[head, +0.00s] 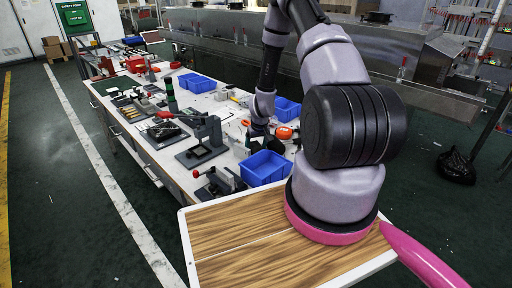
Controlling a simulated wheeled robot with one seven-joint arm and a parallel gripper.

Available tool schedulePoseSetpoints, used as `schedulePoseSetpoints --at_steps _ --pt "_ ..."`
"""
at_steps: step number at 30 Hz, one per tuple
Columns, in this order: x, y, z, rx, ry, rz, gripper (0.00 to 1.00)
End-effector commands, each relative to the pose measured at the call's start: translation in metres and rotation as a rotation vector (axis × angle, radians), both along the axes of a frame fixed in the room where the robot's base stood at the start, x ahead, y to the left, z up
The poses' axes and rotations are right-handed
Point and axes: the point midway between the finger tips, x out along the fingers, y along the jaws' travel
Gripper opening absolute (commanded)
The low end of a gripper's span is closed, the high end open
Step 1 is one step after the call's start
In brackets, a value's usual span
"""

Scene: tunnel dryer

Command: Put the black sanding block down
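My arm reaches up and over to the far side of the workbench. Its end, my gripper (258,131), is a small dark shape low over the bench top, between the blue bins. Its fingers are too small and dark to make out, so I cannot tell whether they are open or shut. I cannot pick out the black sanding block for certain. If it is at my gripper, it blends with the dark parts there.
The long workbench (157,160) holds a near blue bin (262,168), another blue bin (288,108) behind the arm, orange-and-black items (284,132), and a black press-like fixture (206,140). Several tools crowd its far left. Open green floor (50,180) lies to the left.

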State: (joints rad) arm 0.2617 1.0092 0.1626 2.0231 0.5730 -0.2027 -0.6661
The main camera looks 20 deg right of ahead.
Motion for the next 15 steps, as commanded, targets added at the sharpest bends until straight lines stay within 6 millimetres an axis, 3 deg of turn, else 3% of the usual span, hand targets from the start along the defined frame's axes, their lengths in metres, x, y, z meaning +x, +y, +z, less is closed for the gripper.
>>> schedulePoseSetpoints --at_steps 8,15 --pt "-0.001 0.000 0.007 -0.001 -0.001 0.000 0.84" --pt "-0.011 0.000 0.049 -0.002 -0.004 0.002 0.84"
